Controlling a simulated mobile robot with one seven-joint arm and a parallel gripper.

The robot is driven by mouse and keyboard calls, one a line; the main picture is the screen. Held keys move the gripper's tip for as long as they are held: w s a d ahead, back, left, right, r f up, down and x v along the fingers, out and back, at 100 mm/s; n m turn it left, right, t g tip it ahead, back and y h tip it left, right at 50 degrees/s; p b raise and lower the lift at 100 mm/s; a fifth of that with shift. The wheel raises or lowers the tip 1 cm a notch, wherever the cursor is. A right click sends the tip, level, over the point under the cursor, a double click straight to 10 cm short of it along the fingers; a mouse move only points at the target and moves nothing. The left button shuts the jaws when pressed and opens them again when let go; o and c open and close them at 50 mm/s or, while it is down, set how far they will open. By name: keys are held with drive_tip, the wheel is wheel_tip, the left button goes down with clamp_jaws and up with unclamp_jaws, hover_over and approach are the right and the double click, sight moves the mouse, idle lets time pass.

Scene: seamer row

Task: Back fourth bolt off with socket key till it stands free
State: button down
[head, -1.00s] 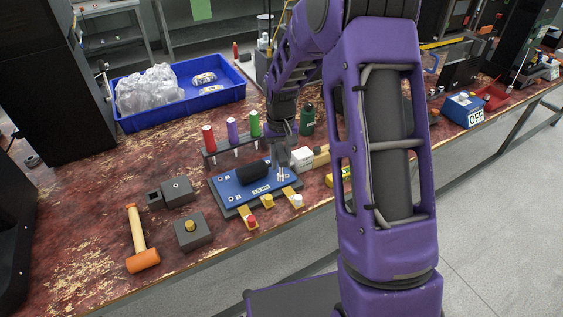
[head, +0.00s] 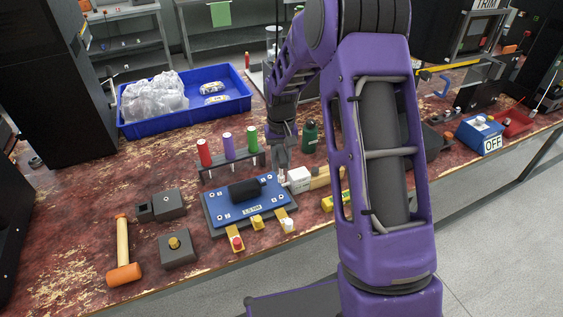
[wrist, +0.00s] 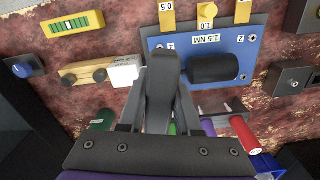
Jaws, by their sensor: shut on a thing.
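The blue plate (head: 232,208) marked 1.5 NM lies on the bench with small bolts near its corners and a black cylinder (head: 245,190) across it. My gripper (head: 281,165) is at the plate's back right corner. In the wrist view my gripper (wrist: 162,100) is shut on a dark grey piece, seemingly the socket key (wrist: 163,75). It covers that corner, so the fourth bolt and the key's lower end are hidden. I cannot tell whether they touch.
A white block (head: 298,180) stands close right of my gripper. A rack with red, purple and green drivers (head: 228,146) is behind the plate. Yellow tabs (head: 257,223) project in front. A mallet (head: 123,240) and dark blocks (head: 178,250) lie left; a green bottle (head: 309,136) stands behind.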

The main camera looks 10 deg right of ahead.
sight(281, 176)
drive_tip(key=shift+f, duration=0.2)
drive_tip(key=shift+f, duration=1)
drive_tip(key=shift+f+b, duration=1.55)
drive_tip(key=shift+f, duration=0.5)
drive_tip(key=m, duration=0.3)
drive_tip(key=shift+r+m, duration=0.15)
drive_tip(key=shift+m, duration=0.25)
drive_tip(key=m, duration=0.4)
drive_tip(key=shift+r, duration=0.2)
drive_tip(key=shift+f+b, duration=0.5)
drive_tip(key=shift+f, duration=0.05)
